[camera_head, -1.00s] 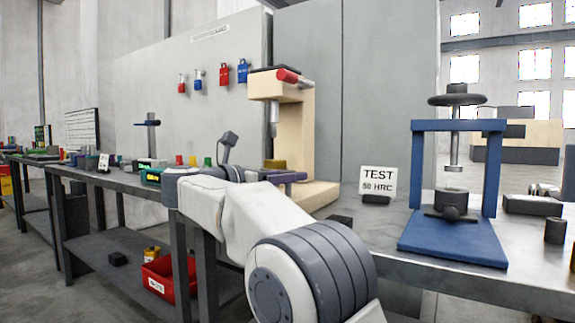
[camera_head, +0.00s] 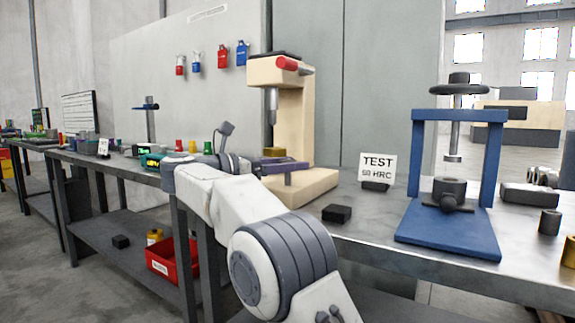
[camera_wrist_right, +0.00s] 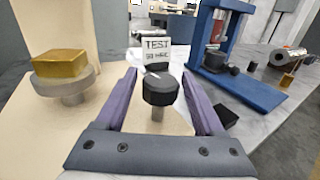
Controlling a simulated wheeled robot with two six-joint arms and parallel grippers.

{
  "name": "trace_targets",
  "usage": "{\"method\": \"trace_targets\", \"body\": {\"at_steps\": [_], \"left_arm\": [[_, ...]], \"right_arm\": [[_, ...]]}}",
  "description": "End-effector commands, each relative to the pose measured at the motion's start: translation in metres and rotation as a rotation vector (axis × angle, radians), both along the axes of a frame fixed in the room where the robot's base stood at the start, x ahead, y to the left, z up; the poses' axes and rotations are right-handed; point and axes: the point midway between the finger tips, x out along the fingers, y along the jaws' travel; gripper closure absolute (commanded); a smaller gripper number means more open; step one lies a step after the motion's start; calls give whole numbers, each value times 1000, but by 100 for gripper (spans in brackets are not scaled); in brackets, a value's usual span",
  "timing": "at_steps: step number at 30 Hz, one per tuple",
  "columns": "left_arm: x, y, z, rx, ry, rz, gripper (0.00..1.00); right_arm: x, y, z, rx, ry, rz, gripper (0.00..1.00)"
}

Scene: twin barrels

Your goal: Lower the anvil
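A beige hardness tester (camera_head: 302,120) stands on the metal bench. Its round grey anvil plate (camera_wrist_right: 68,84) shows at the left in the right wrist view, with a brass block (camera_wrist_right: 62,63) on top. The brass block also shows in the head view (camera_head: 272,152), above my gripper. A black faceted knob (camera_wrist_right: 160,90) on a short post stands between my right gripper's purple fingers (camera_wrist_right: 160,98), with a gap on each side. In the head view my right gripper (camera_head: 280,165) is at the tester's front. My left gripper is out of view.
A TEST 50 HRC sign (camera_head: 377,168) and a small black block (camera_head: 337,214) are right of the tester. A blue press (camera_head: 450,235) stands farther right. A red bin (camera_head: 172,262) sits on the lower shelf.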

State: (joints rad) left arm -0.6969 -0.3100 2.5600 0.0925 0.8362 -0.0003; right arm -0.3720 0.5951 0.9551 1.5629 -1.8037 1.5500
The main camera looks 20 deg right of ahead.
Motion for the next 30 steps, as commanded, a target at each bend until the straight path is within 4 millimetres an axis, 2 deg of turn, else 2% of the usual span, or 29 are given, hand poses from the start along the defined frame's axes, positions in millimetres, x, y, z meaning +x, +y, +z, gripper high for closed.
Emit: {"method": "trace_targets", "body": {"at_steps": [12, 16, 24, 30], "left_arm": [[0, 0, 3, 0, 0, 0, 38], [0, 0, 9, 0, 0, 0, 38], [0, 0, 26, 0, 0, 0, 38], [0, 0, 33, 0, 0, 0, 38]], "right_arm": [[-1, 7, 0, 2, 1, 2, 18], [-3, 26, 2, 2, 2, 4, 18], [-10, 79, 2, 1, 2, 3, 18], [-14, 100, 1, 2, 0, 0, 18]]}}
